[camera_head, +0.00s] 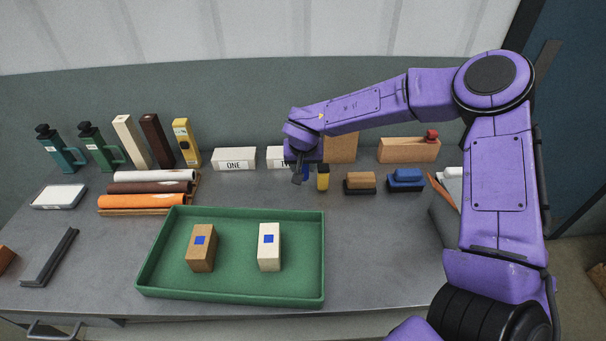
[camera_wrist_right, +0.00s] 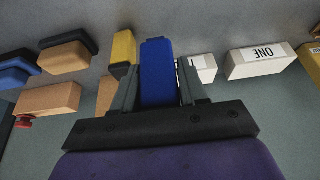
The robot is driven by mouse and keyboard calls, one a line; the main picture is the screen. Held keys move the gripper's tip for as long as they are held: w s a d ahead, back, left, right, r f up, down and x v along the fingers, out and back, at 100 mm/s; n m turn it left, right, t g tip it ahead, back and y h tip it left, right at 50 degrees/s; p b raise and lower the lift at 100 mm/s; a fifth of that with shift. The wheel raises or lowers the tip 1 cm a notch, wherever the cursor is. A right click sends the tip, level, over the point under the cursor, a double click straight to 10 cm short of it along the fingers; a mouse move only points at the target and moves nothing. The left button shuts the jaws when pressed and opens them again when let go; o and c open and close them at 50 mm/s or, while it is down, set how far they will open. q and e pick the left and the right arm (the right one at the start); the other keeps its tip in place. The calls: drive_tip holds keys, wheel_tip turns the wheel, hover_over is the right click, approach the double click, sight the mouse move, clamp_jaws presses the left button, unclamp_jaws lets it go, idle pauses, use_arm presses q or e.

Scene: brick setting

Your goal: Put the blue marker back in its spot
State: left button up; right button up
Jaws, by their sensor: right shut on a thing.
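The blue marker (camera_wrist_right: 157,72) is between the two fingers of my right gripper (camera_wrist_right: 158,85), which is shut on it. In the head view the right gripper (camera_head: 301,174) is at the back middle of the table, in front of the white box marked TWO (camera_head: 276,158). Only a sliver of the blue marker (camera_head: 306,173) shows there, the rest hidden by the gripper. A yellow marker with a black end (camera_head: 323,178) stands just right of it, close beside the blue one in the wrist view (camera_wrist_right: 124,48). I cannot tell whether the blue marker touches the table. My left gripper is out of view.
A white box marked ONE (camera_head: 233,159) is left of the gripper. Wooden and blue erasers (camera_head: 405,180) and a wooden block (camera_head: 409,150) are to the right. A green tray (camera_head: 310,293) with two blocks is in front.

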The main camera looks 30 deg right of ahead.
drive_tip(key=w+f, duration=0.1)
drive_tip(key=f, duration=0.1)
drive_tip(key=w+d+f, duration=0.1)
drive_tip(key=w+f, duration=0.1)
drive_tip(key=w+d+f, duration=0.1)
drive_tip(key=w+f, duration=0.1)
drive_tip(key=shift+d+f, duration=0.2)
drive_tip(key=shift+f, duration=0.05)
drive_tip(key=shift+s+d+f+p, duration=0.1)
drive_tip(key=shift+s+f+p, duration=0.1)
drive_tip(key=shift+f, duration=0.35)
drive_tip(key=shift+s+f+p, duration=0.1)
drive_tip(key=shift+s+f, duration=0.1)
drive_tip(key=shift+f, duration=0.6)
drive_tip(key=shift+w+f, duration=0.15)
drive_tip(key=shift+w, duration=0.1)
drive_tip(key=o, duration=0.5)
drive_tip(key=shift+s, duration=0.1)
drive_tip(key=shift+o, duration=0.3)
drive_tip(key=v, duration=1.2)
